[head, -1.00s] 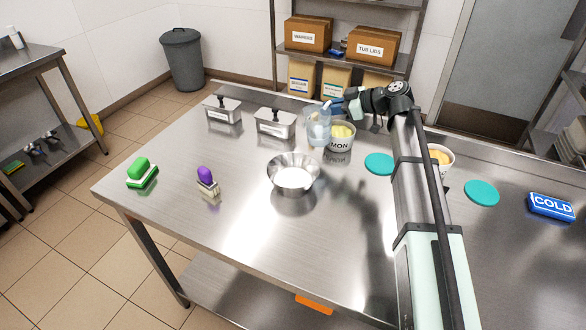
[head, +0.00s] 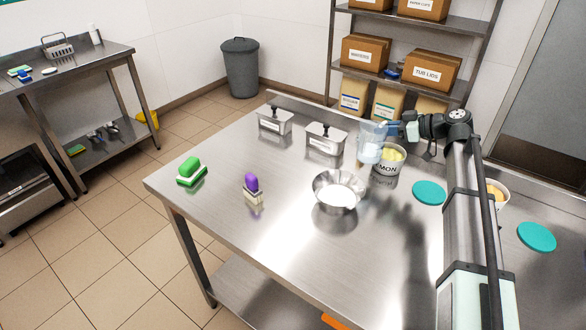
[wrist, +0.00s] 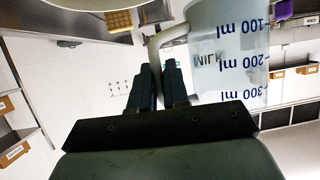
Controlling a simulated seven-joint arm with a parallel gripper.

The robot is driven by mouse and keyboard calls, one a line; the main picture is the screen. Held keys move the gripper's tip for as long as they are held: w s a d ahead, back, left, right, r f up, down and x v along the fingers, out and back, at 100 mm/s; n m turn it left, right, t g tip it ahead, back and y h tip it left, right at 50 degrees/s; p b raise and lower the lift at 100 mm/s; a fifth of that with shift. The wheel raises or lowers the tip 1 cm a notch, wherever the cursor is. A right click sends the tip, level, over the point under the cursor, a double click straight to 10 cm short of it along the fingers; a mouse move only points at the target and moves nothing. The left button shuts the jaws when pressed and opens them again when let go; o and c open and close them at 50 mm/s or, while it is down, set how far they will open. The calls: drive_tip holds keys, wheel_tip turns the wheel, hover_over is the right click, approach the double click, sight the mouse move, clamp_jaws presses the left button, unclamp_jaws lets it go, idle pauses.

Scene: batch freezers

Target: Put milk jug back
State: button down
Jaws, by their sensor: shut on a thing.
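The milk jug (head: 370,143) is a translucent measuring jug. In the head view it is beside and partly in front of the lemon tub, near the back of the steel table. My gripper (head: 394,129) is shut on its handle from the right. In the wrist view the jug (wrist: 228,55) fills the upper right, with blue ml marks and the word MILK appearing upside down. Its pale handle runs between the fingers of my gripper (wrist: 158,72). The jug looks about upright. I cannot tell whether its base touches the table.
A steel bowl (head: 338,193) with white contents stands in front of the jug. The lemon tub (head: 387,162) is close by its right. Two lidded steel pans (head: 325,140) are left of it. A teal disc (head: 428,192) lies right.

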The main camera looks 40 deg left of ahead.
drive_tip(key=s+a+r+n+g, duration=0.1)
drive_tip(key=s+a, duration=0.3)
drive_tip(key=a, duration=0.8)
drive_tip(key=s+a+r, duration=0.1)
drive_tip(key=s+a, duration=0.3)
drive_tip(key=a, duration=0.8)
drive_tip(key=s+a+r+n+g, duration=0.1)
drive_tip(key=s+a, duration=0.3)
drive_tip(key=a, duration=0.7)
drive_tip(key=shift+s+a+f, duration=0.1)
drive_tip(key=shift+f, duration=2.45)
drive_tip(key=shift+s+a+f, duration=0.1)
drive_tip(key=shift+f, duration=2.45)
drive_tip(key=c, duration=1.1)
unclamp_jaws()
drive_tip(key=shift+f, duration=0.1)
drive_tip(key=shift+d, duration=0.1)
drive_tip(key=v, duration=1.2)
drive_tip(key=shift+r, duration=0.25)
